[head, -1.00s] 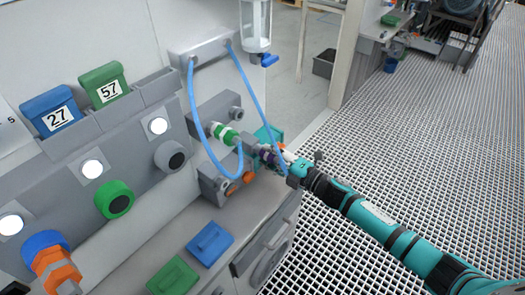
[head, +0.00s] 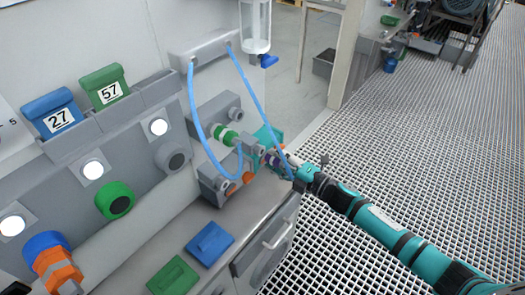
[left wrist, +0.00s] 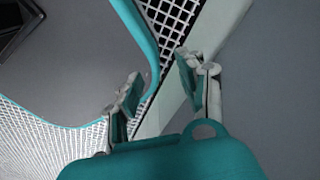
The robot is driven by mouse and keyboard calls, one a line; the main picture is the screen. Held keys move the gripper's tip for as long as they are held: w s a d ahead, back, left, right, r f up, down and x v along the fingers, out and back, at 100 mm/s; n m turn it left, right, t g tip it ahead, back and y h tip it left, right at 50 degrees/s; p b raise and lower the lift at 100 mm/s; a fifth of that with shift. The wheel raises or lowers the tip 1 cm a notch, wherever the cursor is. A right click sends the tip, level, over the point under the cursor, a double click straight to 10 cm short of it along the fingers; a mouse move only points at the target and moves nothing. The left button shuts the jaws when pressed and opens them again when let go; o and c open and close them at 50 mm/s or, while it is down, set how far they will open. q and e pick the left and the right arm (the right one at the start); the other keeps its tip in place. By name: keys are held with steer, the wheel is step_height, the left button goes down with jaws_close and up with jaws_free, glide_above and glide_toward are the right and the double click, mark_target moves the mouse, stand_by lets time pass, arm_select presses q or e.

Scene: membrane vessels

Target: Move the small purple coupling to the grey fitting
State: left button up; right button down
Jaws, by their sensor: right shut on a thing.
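The small purple coupling (head: 270,158) is at the tip of my right gripper (head: 273,161), which is shut on it beside the wall-mounted blocks. Fingers and hand partly hide the coupling. A grey fitting (head: 252,147) sits just left of it, at the end of a green-banded tube; I cannot tell whether they touch. My left gripper (left wrist: 160,92) shows only in the left wrist view, with its fingers apart and nothing between them.
Blue hoses (head: 245,85) hang in front of the blocks, close to my right gripper. A blue lid (head: 210,243) and a green lid (head: 173,277) lie on the grey counter below. Open grating floor (head: 430,160) lies to the right.

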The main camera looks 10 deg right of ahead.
mark_target(285, 165)
arm_select(q)
steer(key=shift+r+p, duration=0.3)
steer(key=shift+r, duration=0.05)
arm_select(e)
steer(key=shift+v, duration=1.9)
